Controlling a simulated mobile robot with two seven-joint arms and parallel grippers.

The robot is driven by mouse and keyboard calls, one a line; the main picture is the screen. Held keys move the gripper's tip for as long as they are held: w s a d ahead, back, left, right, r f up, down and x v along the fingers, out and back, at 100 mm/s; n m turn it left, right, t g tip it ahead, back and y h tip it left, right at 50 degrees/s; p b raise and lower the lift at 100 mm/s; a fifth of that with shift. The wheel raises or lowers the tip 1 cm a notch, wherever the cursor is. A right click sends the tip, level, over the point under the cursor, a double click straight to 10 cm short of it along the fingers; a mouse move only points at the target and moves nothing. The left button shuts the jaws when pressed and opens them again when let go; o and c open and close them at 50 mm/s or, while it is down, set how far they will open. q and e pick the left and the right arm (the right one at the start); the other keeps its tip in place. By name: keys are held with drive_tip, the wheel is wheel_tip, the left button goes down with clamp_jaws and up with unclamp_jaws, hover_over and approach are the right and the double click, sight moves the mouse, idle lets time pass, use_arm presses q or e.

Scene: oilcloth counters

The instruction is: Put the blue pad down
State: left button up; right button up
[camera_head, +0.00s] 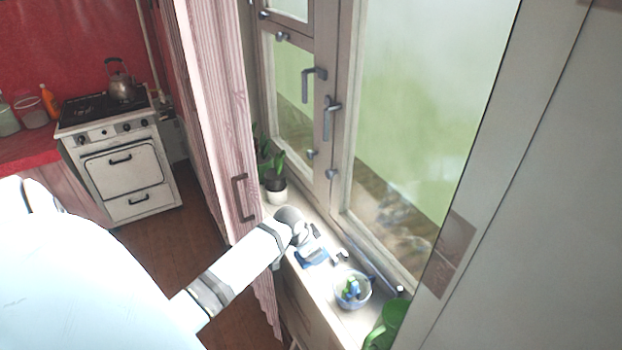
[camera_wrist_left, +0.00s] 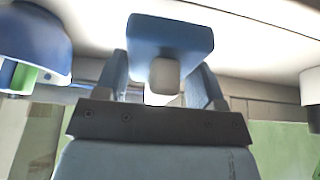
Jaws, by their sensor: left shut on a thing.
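The blue pad (camera_wrist_left: 170,38) is a flat block with a pale knob-like part (camera_wrist_left: 164,75) on the side facing my gripper. My left gripper (camera_wrist_left: 163,85) is shut on that part, with a finger on each side of it. In the head view the blue pad (camera_head: 312,258) shows at the end of my left arm, over the window sill (camera_head: 325,285). The left gripper (camera_head: 311,246) is small there and partly hidden by the wrist. I cannot tell whether the pad touches the sill. My right gripper is not in view.
A clear bowl (camera_head: 345,299) with blue and green things stands on the sill to the right of the pad. A green watering can (camera_head: 385,326) is nearer. A potted plant (camera_head: 276,192) stands further along. The window (camera_head: 420,120) borders the sill; a pink cabinet door (camera_head: 222,120) is left.

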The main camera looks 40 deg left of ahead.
use_arm(q)
drive_tip(key=shift+f, duration=2)
drive_tip(key=o, duration=0.9)
drive_tip(key=shift+f, duration=0.1)
drive_tip(key=b+v, duration=0.1)
drive_tip(key=v, duration=1.1)
drive_tip(key=s+d+f+t, duration=0.2)
drive_tip(key=s+d+f, duration=0.3)
drive_tip(key=d+f, duration=0.45)
drive_tip(key=s+d+t, duration=0.1)
drive_tip(key=s+d, duration=0.2)
drive_tip(key=d, duration=0.2)
drive_tip(key=s+d+t+h, duration=0.1)
drive_tip(key=s+d+t, duration=0.1)
drive_tip(key=d, duration=0.3)
drive_tip(key=s+d+t, duration=0.1)
drive_tip(key=s+d, duration=0.4)
drive_tip(key=shift+d+f+t+h, duration=0.2)
drive_tip(key=shift+f+t+h, duration=0.1)
drive_tip(key=shift+f+h, duration=0.1)
